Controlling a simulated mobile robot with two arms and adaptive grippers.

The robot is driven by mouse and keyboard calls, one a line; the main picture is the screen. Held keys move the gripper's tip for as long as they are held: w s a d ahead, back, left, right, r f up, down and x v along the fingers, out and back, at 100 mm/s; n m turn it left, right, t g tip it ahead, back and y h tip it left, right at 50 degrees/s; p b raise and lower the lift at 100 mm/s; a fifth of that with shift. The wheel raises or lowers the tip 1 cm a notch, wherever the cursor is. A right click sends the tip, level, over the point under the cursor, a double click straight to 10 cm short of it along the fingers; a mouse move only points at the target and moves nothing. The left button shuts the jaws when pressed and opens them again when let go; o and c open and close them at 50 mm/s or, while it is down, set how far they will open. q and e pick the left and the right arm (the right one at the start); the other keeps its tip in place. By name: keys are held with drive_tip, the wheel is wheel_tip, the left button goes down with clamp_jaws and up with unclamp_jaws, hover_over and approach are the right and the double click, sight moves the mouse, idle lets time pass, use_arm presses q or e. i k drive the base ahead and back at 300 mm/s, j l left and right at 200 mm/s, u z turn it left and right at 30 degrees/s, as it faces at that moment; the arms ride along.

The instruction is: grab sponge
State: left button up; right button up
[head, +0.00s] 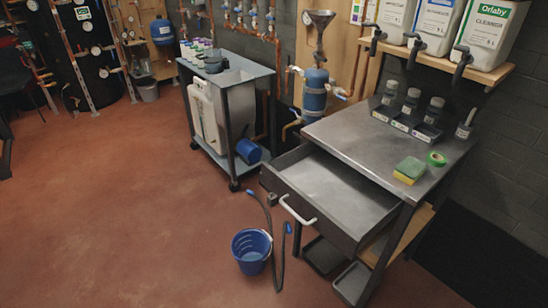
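A sponge (409,170), green on top and yellow below, lies on the metal top of the workbench (350,135) at the right. It sits near the bench's front right edge, just left of a roll of green tape (436,159), with a small gap between them. Neither of my grippers shows in the head view, so I cannot see whether they are open or shut.
The bench's empty drawer (330,195) is pulled open toward the front left. A blue bucket (252,250) and a dark hose (277,250) are on the floor before it. Several bottles stand at the bench's back. The red floor at left is clear.

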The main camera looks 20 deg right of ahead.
sight(409, 171)
drive_tip(key=z, duration=1.5)
drive_tip(key=i+l+u, duration=0.25)
drive_tip(key=i, duration=0.3)
drive_tip(key=j, duration=0.1)
